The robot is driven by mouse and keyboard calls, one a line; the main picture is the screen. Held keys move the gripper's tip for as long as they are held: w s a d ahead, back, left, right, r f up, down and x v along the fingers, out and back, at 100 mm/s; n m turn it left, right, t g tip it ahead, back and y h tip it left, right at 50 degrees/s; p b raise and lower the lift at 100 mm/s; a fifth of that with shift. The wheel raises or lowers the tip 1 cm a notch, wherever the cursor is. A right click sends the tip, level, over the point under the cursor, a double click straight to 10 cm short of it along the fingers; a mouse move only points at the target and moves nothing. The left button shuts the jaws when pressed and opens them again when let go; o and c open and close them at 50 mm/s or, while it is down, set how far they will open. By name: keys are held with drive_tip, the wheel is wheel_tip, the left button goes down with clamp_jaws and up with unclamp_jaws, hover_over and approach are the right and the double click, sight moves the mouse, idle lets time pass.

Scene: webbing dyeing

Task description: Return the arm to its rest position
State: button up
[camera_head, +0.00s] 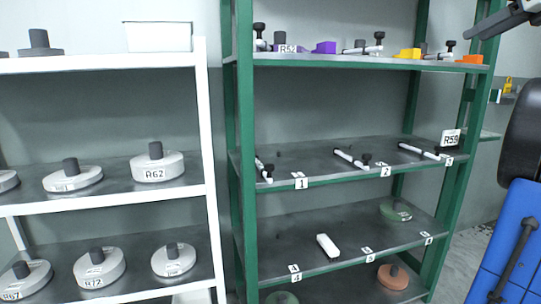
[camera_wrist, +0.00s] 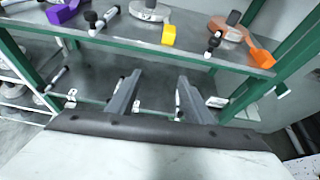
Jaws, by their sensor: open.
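My gripper (camera_head: 489,24) shows at the top right corner of the head view, in front of the right post of the green shelf rack (camera_head: 243,130). Its two fingers point left and the rest of it is cut off by the frame edge. In the wrist view my gripper (camera_wrist: 157,82) has its two fingers apart with nothing between them. Behind them, the green rack's upper shelf edge (camera_wrist: 130,48) crosses the view, and lower shelves show past the fingertips.
A white rack (camera_head: 212,160) with round lidded discs (camera_head: 158,172) stands at left. The green rack holds clamp-like tools (camera_head: 350,158), an orange block (camera_head: 470,59), a yellow block (camera_head: 407,54) and a white piece (camera_head: 328,245). A blue seat-like object (camera_head: 505,250) is at lower right.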

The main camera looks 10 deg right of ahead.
drive_tip(key=a+f+n+g, duration=0.5)
drive_tip(key=a+f+n, duration=0.9)
drive_tip(key=a+f, duration=1.2)
drive_tip(key=s+a+f+n+g, duration=0.1)
drive_tip(key=s+a+f+n, duration=0.4)
drive_tip(key=f, duration=0.5)
drive_tip(key=s+a+f+n+g, duration=0.1)
drive_tip(key=s+a+f+n, duration=0.4)
drive_tip(key=s+f+n, duration=0.3)
drive_tip(key=s+a+f+n+g+h, duration=0.1)
drive_tip(key=s+a+f+n, duration=0.3)
drive_tip(key=f, duration=1)
drive_tip(key=s+n, duration=0.2)
drive_tip(key=n, duration=0.1)
drive_tip(key=shift+s+a+f, duration=0.25)
drive_tip(key=shift+s+a, duration=0.05)
drive_tip(key=shift+a, duration=0.1)
